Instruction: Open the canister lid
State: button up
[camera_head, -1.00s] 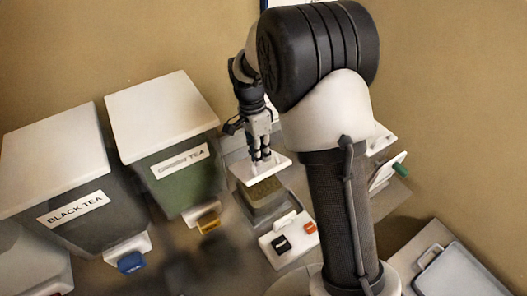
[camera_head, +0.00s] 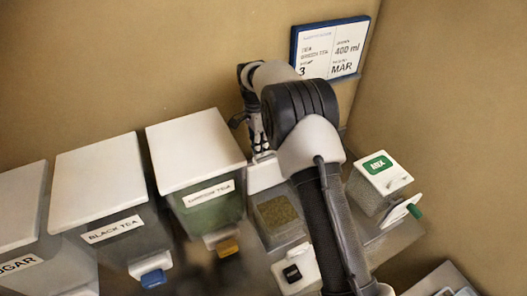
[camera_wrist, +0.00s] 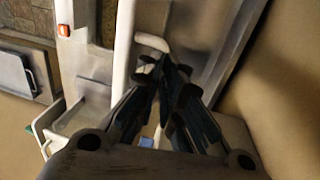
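A small grey canister (camera_head: 280,236) stands right of the tea bins in the head view, its top uncovered and greenish-brown contents (camera_head: 276,212) showing. A white lid (camera_head: 264,177) is at its back edge, raised off the opening. My gripper (camera_head: 263,155) is just above and behind this lid, fingers pointing down. In the wrist view my dark fingers (camera_wrist: 161,72) converge close to a white handle-like piece (camera_wrist: 151,43). I cannot tell whether they grip it.
Bins labelled for tea (camera_head: 206,196), black tea (camera_head: 108,222) and sugar (camera_head: 20,258) stand left. A white-topped box with a green label (camera_head: 382,177) is right of my arm. The back wall and a sign (camera_head: 330,47) are close behind my gripper.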

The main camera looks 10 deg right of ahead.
jog(key=shift+o, duration=1.3)
jog(key=shift+s+d+f+g, duration=0.2)
jog(key=shift+s+f+g, duration=0.1)
jog(key=shift+s+f, duration=0.55)
jog(key=shift+o, duration=0.7)
jog(key=shift+w+f, duration=0.15)
jog(key=shift+w, duration=0.15)
jog(key=shift+r, duration=0.2)
